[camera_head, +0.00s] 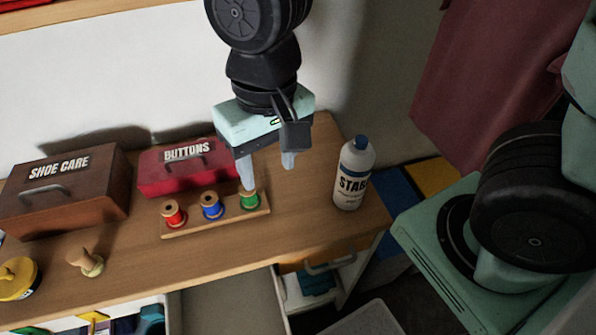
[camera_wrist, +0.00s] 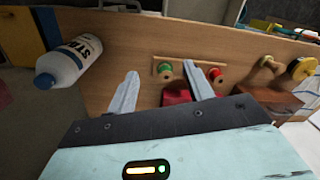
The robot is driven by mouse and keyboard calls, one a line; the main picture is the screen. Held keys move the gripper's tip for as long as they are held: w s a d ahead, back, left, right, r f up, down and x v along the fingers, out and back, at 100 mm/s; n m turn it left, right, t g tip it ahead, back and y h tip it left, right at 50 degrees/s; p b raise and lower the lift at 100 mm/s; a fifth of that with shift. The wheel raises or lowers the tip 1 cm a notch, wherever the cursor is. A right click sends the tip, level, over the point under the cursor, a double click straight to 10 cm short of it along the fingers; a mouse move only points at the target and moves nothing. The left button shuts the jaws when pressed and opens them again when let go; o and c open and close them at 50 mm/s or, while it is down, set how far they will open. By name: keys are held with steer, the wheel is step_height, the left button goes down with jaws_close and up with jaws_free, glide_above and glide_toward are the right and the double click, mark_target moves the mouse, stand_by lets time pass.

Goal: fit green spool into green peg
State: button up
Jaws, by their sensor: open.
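The green spool (camera_head: 250,200) stands upright at the right end of a small wooden rack (camera_head: 229,221), beside the blue spool (camera_head: 211,207) and the red spool (camera_head: 173,214). No bare green peg shows; any peg under the spool is hidden. My gripper (camera_head: 268,176) is open and empty just behind and above the rack's right end, with its left finger close behind the green spool; I cannot tell whether they touch. In the wrist view the green spool (camera_wrist: 165,70) shows between the fingers, and a finger hides the blue spool.
A red BUTTONS box (camera_head: 187,168) and a brown SHOE CARE box (camera_head: 62,190) stand behind and left. A white bottle (camera_head: 353,175) with a blue cap stands right. A wooden knob-like item (camera_head: 87,262) and a yellow round item (camera_head: 16,277) lie front left.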

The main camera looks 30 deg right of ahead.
steer(key=s+d+n, duration=0.2)
steer(key=s+n, duration=0.4)
steer(key=shift+d+r, duration=0.3)
steer(key=shift+r, duration=0.1)
steer(key=shift+w, duration=0.1)
steer(key=shift+c, duration=0.2)
